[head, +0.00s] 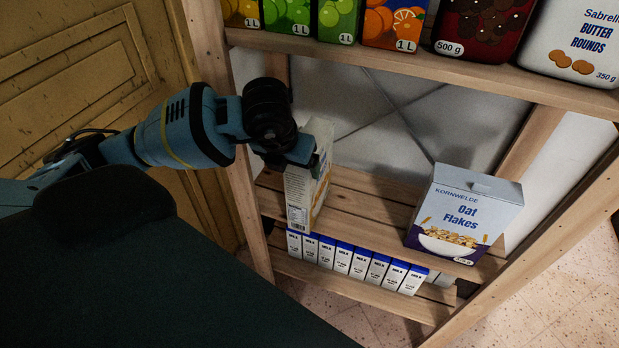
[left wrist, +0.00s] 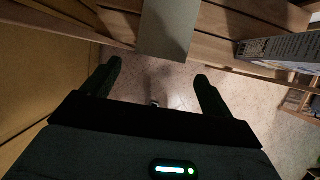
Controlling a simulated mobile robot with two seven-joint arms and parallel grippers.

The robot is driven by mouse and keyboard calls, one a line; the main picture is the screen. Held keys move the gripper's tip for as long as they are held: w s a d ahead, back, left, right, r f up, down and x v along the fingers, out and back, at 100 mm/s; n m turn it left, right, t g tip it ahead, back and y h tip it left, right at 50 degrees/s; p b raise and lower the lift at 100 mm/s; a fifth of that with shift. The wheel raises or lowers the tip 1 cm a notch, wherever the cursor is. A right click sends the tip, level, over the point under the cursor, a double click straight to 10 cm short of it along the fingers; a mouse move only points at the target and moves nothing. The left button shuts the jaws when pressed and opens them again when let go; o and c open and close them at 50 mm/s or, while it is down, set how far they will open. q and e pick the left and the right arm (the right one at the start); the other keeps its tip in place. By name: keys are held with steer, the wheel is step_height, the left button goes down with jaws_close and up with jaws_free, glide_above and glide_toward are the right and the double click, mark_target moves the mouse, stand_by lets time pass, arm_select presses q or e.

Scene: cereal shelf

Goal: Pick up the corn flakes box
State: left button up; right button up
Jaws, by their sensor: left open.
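A pale cereal box (head: 299,200) stands upright at the left of the middle shelf in the head view, its narrow side towards me. Its name cannot be read from here; no other box in view reads corn flakes. My left gripper (head: 300,150) is at its upper part, hiding some of it; contact cannot be told. In the left wrist view the gripper (left wrist: 158,70) has its two fingers wide apart, and the plain pale face of the box (left wrist: 168,30) shows ahead of the gap between them. My right gripper is not in view.
An Oat Flakes box (head: 462,217) stands at the right of the same wooden shelf (head: 365,205), with bare slats between. Several milk cartons (head: 343,257) line the shelf below. Juice cartons (head: 337,20) and biscuit packs (head: 575,45) stand above. A wooden post (head: 240,170) is close to my left arm.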

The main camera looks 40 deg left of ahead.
arm_select(q)
steer(key=shift+w+a, duration=0.25)
steer(key=shift+w, duration=0.75)
steer(key=shift+w+a, duration=0.25)
steer(key=shift+w, duration=0.8)
steer(key=shift+w+a, duration=0.25)
steer(key=shift+w, duration=0.75)
steer(key=shift+w, duration=0.1)
steer(key=shift+w+a+r, duration=0.1)
steer(key=shift+w+a, duration=0.05)
steer(key=shift+w, duration=0.2)
steer(key=shift+w+a, duration=0.25)
steer(key=shift+w, duration=0.85)
steer(key=shift+x, duration=1.15)
steer(key=shift+a+f, duration=0.1)
steer(key=shift+f, duration=0.3)
steer(key=c, duration=1.3)
